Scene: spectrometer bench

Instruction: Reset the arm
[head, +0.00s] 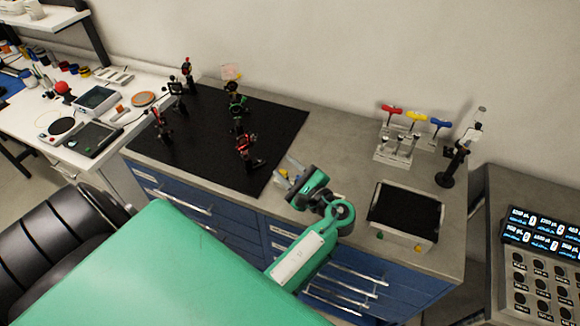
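My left arm, green with dark joints, reaches over the front edge of the grey worktop. Its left gripper (289,171) is small in the head view, just right of the black breadboard mat. Its two grey fingers look apart, with a small yellow spot between them that I cannot identify. I see nothing clearly held. My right gripper is not in view.
The black mat (190,150) carries several optical mounts, including a red one (247,150). To the right stand a rack with red, yellow and blue handles (393,151), a black stand (452,163) and a black-topped box (405,210). Worktop (335,150) between is clear.

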